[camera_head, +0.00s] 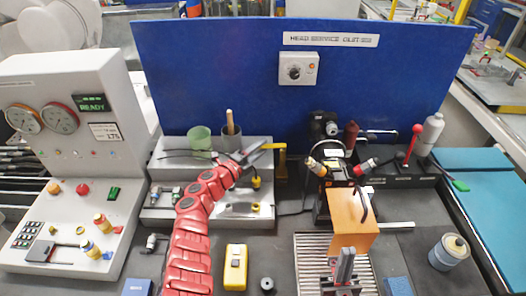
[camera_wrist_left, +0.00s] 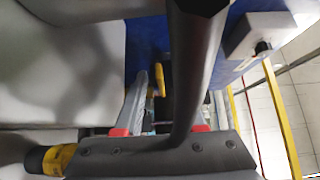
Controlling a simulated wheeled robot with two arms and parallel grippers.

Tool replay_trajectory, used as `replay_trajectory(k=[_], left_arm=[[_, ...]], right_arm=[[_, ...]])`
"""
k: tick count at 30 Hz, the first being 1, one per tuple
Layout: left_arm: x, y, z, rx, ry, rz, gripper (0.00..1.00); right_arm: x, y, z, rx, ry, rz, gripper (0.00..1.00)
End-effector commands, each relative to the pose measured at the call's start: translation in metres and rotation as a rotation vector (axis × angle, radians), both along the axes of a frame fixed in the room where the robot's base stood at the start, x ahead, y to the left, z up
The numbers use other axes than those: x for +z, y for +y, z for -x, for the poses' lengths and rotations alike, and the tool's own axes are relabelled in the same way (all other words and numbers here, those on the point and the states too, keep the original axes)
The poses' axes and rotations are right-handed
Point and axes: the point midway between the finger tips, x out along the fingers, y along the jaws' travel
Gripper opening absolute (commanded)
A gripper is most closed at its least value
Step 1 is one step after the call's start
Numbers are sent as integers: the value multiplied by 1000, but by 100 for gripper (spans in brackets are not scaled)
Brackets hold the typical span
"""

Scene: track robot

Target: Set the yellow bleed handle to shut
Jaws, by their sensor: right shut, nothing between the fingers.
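The yellow bleed handle (camera_head: 281,164) shows in the head view at the right end of the grey fixture, with a short arm at its top. In the left wrist view the yellow handle (camera_wrist_left: 160,78) is upright, just beyond the visible finger. My left gripper (camera_head: 256,150) is beside the handle on its left, its fingers apart. One finger's tip is close to the handle's top; I cannot tell whether they touch. A dark bar hides the other finger in the wrist view. My right gripper (camera_head: 343,268) is shut and empty, low in the head view.
A grey fixture (camera_head: 165,213) with valves and cups lies under my left arm. A blue panel (camera_head: 225,65) stands behind. An orange block (camera_head: 349,216) and a black device (camera_head: 325,128) are to the right. A yellow meter (camera_head: 236,267) lies in front.

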Motion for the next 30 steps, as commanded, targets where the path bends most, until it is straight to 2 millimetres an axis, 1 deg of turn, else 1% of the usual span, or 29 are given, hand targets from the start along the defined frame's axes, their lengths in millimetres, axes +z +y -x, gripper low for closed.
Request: replay_trajectory(k=[1, 3, 15, 17, 21, 22, 30], left_arm=[[-2, -3, -3, 0, 0, 1, 39], [-1, -6, -7, 1, 1, 2, 39], [0, -9, -10, 0, 3, 0, 39], [0, -9, -10, 0, 3, 0, 30], [0, -9, -10, 0, 2, 1, 5], [0, -9, -10, 0, 2, 1, 0], [0, -9, -10, 0, 3, 0, 0]], right_arm=[[-6, 0, 0, 0, 0, 0, 0], [-8, 0, 0, 0, 0, 0, 0], [-9, 0, 0, 0, 0, 0, 0], [-9, 0, 0, 0, 0, 0, 0], [-9, 0, 0, 0, 0, 0, 0], [-9, 0, 0, 0, 0, 0, 0], [-9, 0, 0, 0, 0, 0, 0]])
